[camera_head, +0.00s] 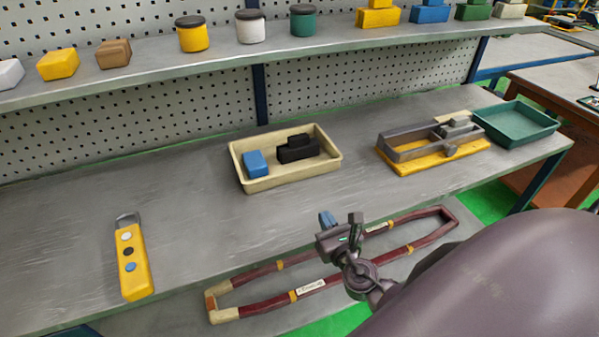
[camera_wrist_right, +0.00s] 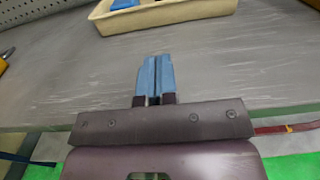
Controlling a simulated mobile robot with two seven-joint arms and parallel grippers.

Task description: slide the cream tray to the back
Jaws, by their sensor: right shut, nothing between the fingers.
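The cream tray (camera_head: 276,183) sits on the grey workbench, left of the yellow fixture and a little in front of the pegboard. It holds a blue block (camera_head: 255,163) and black blocks (camera_head: 297,150). My right gripper (camera_head: 327,218) is in front of the tray, near the bench's front edge, apart from it. In the right wrist view, the blue fingertips (camera_wrist_right: 155,76) are together with nothing between them, and the tray's near wall (camera_wrist_right: 165,14) shows beyond them at the top. My left gripper is not in view.
A yellow fixture with a grey frame (camera_head: 430,155) and a green tray (camera_head: 515,124) stand right of the cream tray. A yellow button box (camera_head: 132,262) lies at the left. A dark red coil loop (camera_head: 268,303) is at the front. Bench behind the cream tray is bare.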

